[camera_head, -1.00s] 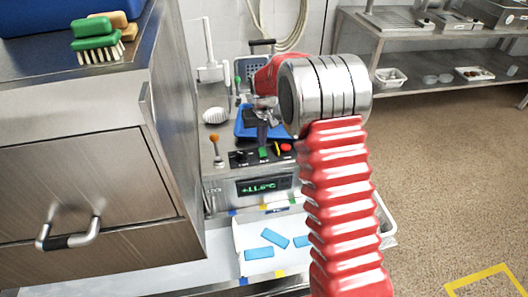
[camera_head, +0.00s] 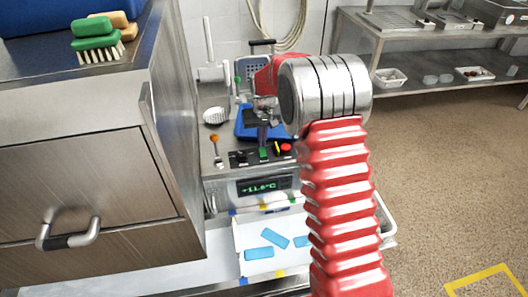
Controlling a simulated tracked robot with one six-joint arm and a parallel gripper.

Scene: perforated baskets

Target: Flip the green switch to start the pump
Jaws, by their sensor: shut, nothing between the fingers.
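The green switch (camera_head: 264,153) sits in the middle of a black control strip (camera_head: 240,158) on the front of a steel unit. A red button (camera_head: 286,147) is to its right and a dark knob is to its left. My gripper (camera_head: 263,138) points down just above and behind the green switch, with its fingers shut and empty. Whether its tips touch the switch I cannot tell. My red arm hides the right part of the unit.
The display (camera_head: 264,188) below the strip reads about +11.6°C. An orange-topped lever (camera_head: 215,140) stands left of the strip. A blue tray (camera_head: 243,124) lies behind. A steel cabinet (camera_head: 170,110) closes off the left.

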